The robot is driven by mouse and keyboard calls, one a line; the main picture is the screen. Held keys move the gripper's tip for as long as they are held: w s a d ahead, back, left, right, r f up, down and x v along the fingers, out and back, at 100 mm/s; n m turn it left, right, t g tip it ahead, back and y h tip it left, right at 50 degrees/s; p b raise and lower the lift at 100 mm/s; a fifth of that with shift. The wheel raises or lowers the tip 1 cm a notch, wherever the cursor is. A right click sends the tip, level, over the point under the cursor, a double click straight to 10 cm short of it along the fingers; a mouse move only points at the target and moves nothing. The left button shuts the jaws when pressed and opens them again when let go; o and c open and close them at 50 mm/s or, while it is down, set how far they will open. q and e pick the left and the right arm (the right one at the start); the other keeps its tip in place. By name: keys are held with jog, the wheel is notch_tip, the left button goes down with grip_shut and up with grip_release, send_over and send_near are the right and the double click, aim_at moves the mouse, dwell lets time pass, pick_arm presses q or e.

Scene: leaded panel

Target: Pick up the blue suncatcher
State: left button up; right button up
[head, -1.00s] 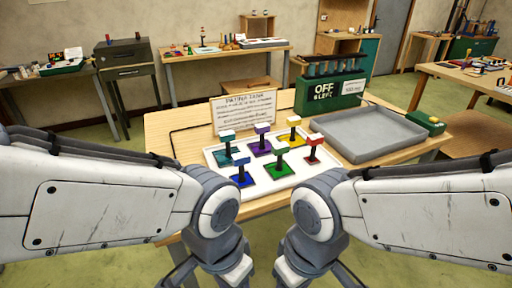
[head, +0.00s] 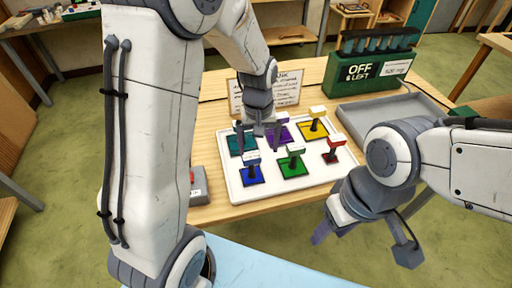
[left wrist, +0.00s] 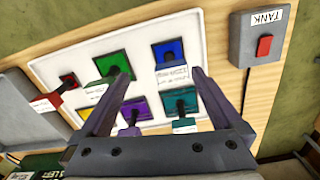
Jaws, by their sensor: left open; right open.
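The blue suncatcher (head: 252,174) is a flat blue square with an upright stem and a white-topped handle, at the near left of the white tray (head: 234,190). In the left wrist view the blue suncatcher (left wrist: 167,50) lies just beyond the fingertips, its white label between their lines. My left gripper (head: 259,148) is open and empty above the tray's left part, fingers pointing down; in the left wrist view the gripper (left wrist: 162,73) frames the space by the blue handle. Contact cannot be told. My right gripper (head: 365,242) is open and empty, off the table's near edge.
Teal (head: 238,143), purple (head: 282,130), yellow (head: 315,130), green (head: 293,168) and red (head: 331,156) suncatchers share the tray closely. A TANK button box (left wrist: 262,40) stands beside it. A grey basin (head: 375,112), sign (head: 284,90) and green rack (head: 365,69) stand behind.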

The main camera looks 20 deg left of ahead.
aim_at(252, 163)
pick_arm(q)
jog(key=shift+n, duration=0.9)
jog(key=a, duration=0.1)
jog(key=w+a, duration=0.1)
jog(key=a+p, duration=0.1)
jog(key=shift+w+a+f, duration=0.3)
jog(key=shift+w+f, duration=0.05)
jog(key=shift+w, duration=0.05)
notch_tip(252, 163, down, 5)
jog(key=shift+r+p, duration=0.1)
jog(key=shift+p, duration=0.25)
jog(key=f, duration=0.1)
jog(key=f+p, duration=0.1)
jog(key=f, duration=0.1)
jog(key=f+p, duration=0.1)
jog(key=f, duration=0.1)
jog(key=shift+d, duration=0.35)
jog(key=shift+f, duration=0.35)
pick_arm(e)
notch_tip(252, 163, up, 5)
jog(key=shift+s+r, duration=0.1)
jog(key=shift+s, duration=0.05)
pick_arm(q)
jog(key=c, duration=1.5)
